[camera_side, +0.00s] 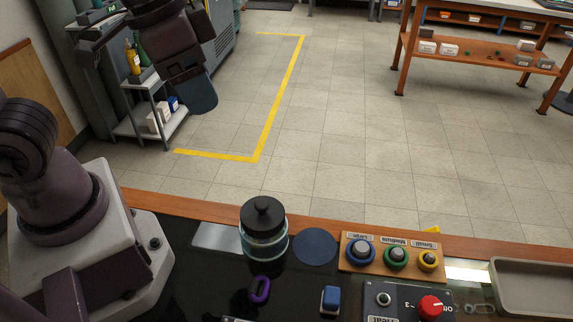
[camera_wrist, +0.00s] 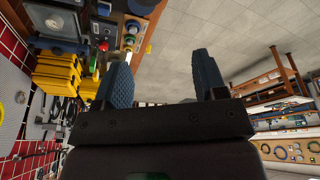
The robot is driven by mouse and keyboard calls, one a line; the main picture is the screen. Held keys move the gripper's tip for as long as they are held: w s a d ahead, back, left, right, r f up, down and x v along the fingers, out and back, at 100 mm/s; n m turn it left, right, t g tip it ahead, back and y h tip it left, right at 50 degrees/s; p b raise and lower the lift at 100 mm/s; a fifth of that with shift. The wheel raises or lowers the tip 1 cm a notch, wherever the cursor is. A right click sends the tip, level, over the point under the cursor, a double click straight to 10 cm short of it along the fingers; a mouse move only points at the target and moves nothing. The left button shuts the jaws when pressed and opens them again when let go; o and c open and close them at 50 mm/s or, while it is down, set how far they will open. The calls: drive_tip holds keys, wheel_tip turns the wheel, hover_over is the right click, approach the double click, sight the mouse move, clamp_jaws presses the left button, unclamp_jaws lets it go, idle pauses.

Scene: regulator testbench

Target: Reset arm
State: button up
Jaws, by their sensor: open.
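My gripper (camera_wrist: 163,80) is open and empty in the wrist view, its two dark ridged fingers well apart. In the side view, my dark arm reaches up at the upper left, over the floor beyond the bench. A blue-grey end part of my gripper (camera_side: 199,98) shows there, high above and apart from everything on the bench. From the side, the gap between the fingers cannot be made out.
On the dark bench stand a glass jar with a black lid (camera_side: 263,232), a dark round pad (camera_side: 315,246), a wooden board with blue, green and yellow knobs (camera_side: 396,257), a blue block (camera_side: 330,299), a purple ring (camera_side: 260,290), a red-knobbed heater box (camera_side: 400,299) and a grey tray (camera_side: 540,268).

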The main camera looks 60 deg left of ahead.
drive_tip(key=s+a+r+n+t+y, duration=0.1)
drive_tip(key=s+a+r+n+t, duration=0.1)
drive_tip(key=a, duration=0.3)
drive_tip(key=shift+s+a+r+n+t, duration=0.3)
drive_tip(key=shift+s+a+r+n, duration=0.1)
drive_tip(key=shift+r, duration=0.4)
